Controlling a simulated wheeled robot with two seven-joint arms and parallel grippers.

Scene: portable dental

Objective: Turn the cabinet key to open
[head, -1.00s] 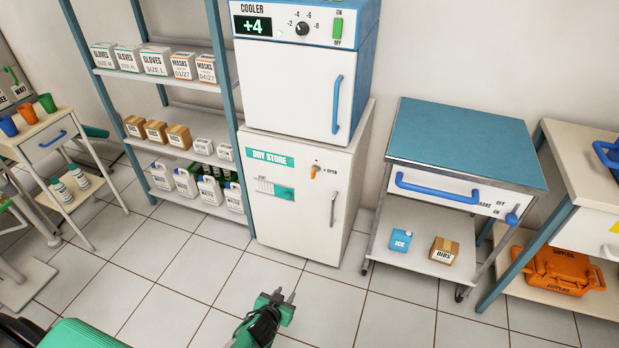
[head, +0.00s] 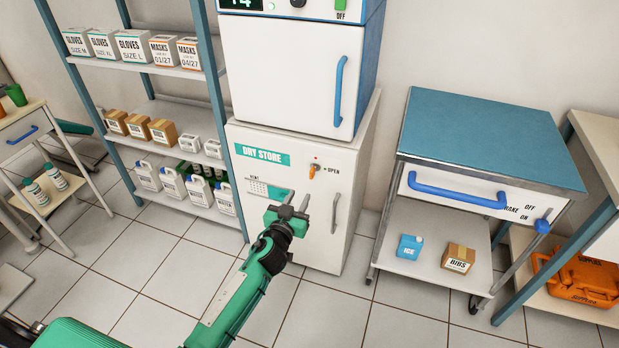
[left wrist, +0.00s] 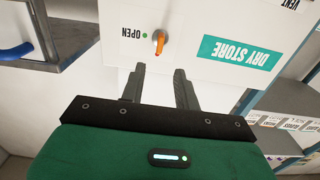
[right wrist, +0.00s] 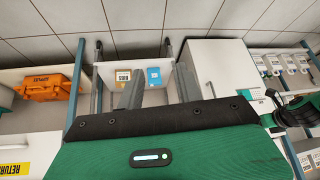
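The dry store cabinet (head: 345,165) is white, with its door shut and a grey upright handle (head: 335,213). Its orange key (head: 312,172) sits on the upper front, left of the word OPEN. The key also shows in the left wrist view (left wrist: 159,42), upside down, beyond and between my fingertips. My left gripper (head: 297,198) is open and empty in front of the cabinet, below the key in the head view and apart from it. It also shows in the left wrist view (left wrist: 160,72). My right gripper (right wrist: 160,76) is open and empty, seen only in the right wrist view.
A cooler (head: 290,75) stands on the cabinet. A shelf rack (head: 190,72) is close on the left. A blue-topped cart (head: 490,140) with a blue handle is on the right, holding an ice pack (head: 410,247) and a bibs box (head: 459,258). The tiled floor in front is clear.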

